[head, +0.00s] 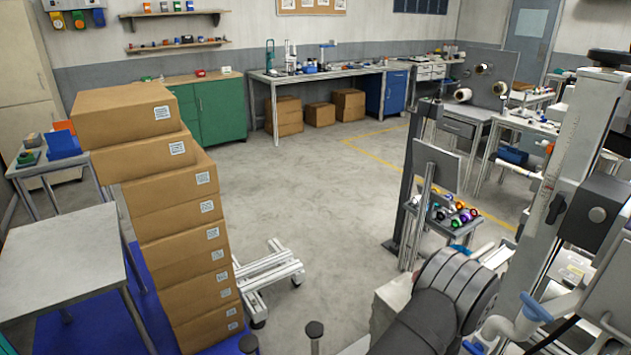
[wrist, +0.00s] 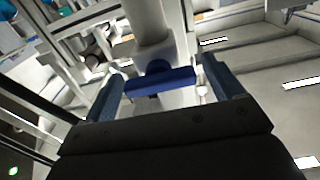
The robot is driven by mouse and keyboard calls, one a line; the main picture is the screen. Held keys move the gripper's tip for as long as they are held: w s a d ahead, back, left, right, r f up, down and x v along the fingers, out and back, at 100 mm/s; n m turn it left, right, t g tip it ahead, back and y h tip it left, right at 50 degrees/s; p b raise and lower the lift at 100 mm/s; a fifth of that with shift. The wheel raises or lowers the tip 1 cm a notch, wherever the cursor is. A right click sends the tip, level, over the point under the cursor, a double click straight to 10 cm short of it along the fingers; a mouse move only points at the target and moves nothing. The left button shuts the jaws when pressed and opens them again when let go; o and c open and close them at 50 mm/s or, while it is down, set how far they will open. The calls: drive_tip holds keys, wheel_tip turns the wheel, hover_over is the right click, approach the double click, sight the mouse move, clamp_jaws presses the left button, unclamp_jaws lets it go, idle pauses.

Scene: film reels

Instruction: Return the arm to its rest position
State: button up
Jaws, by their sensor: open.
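My gripper (wrist: 161,76) shows in the wrist view with its two blue-grey fingers spread apart. A blue bar and a pale cylinder appear in the gap beyond them; I cannot tell how far off they are, and they may be parts of my own arm. Nothing is seen gripped. The wrist view is tilted and takes in bright strip lights. In the head view my arm, with dark and pale links and blue caps, fills the lower right. The fingers cannot be made out there.
A rack of coloured reels (head: 443,212) stands just beyond my arm. An upright panel (head: 511,66) with reels is behind it. Stacked cardboard boxes (head: 178,241) rise at left beside a grey table (head: 62,248). The middle floor (head: 318,190) is clear.

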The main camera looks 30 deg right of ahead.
drive_tip(key=shift+a+m, duration=0.15)
drive_tip(key=shift+m, duration=0.65)
drive_tip(key=shift+a+f+m, duration=0.1)
drive_tip(key=shift+a+m, duration=0.2)
drive_tip(key=shift+a, duration=0.05)
drive_tip(key=a+n, duration=1.1)
drive_tip(key=a, duration=0.6)
drive_tip(key=shift+w+a+n, duration=0.3)
drive_tip(key=shift+w+a, duration=0.05)
drive_tip(key=shift+w, duration=0.1)
drive_tip(key=shift+f, duration=0.1)
